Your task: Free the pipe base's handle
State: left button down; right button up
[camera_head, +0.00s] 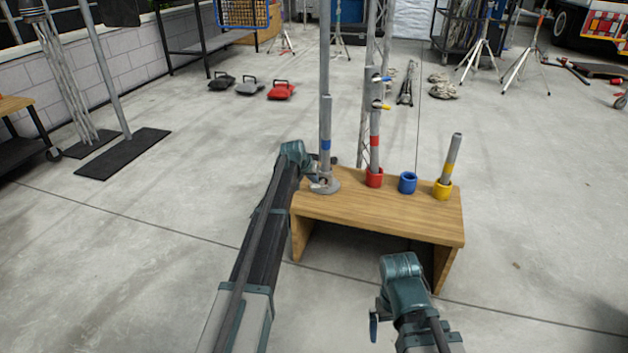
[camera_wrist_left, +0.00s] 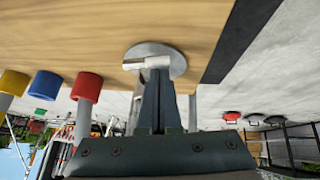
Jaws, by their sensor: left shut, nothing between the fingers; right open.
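The pipe base (camera_head: 327,186) is a round grey flange at the left end of the wooden bench top. A tall grey pipe (camera_head: 325,115) with a blue band stands upright in it. In the left wrist view the base (camera_wrist_left: 176,58) appears inverted, with its pale handle (camera_wrist_left: 133,65) sticking out to one side. My left gripper (camera_head: 316,173) is close beside the base; its fingers (camera_wrist_left: 157,78) are together, tips at the handle, holding nothing. Whether they touch it I cannot tell. My right gripper (camera_head: 378,322) is open and empty, low in front of the bench.
The wooden bench (camera_head: 390,215) also carries a red cup (camera_head: 374,178) with a pipe, an empty blue cup (camera_head: 407,183), and a yellow cup (camera_head: 442,190) with a short leaning pipe. Light stands and weights stand farther back.

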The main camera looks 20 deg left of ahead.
pick_arm(q)
jog(key=shift+a+f+b, duration=0.35)
jog(key=shift+a+b, duration=0.05)
jog(key=shift+a, duration=0.05)
pick_arm(e)
jog(key=shift+f, duration=0.35)
dwell(0.6)
pick_arm(q)
jog(key=shift+a+f+b, duration=0.4)
jog(key=shift+f+b, duration=0.1)
jog(key=shift+f, duration=0.05)
jog(key=shift+a+f+b, duration=0.25)
jog(key=shift+f+b, duration=0.6)
pick_arm(e)
notch_tip(320, 180, down, 3)
jog(key=shift+r, duration=0.15)
pick_arm(q)
jog(key=shift+r, duration=0.15)
pick_arm(e)
jog(key=shift+r, duration=0.15)
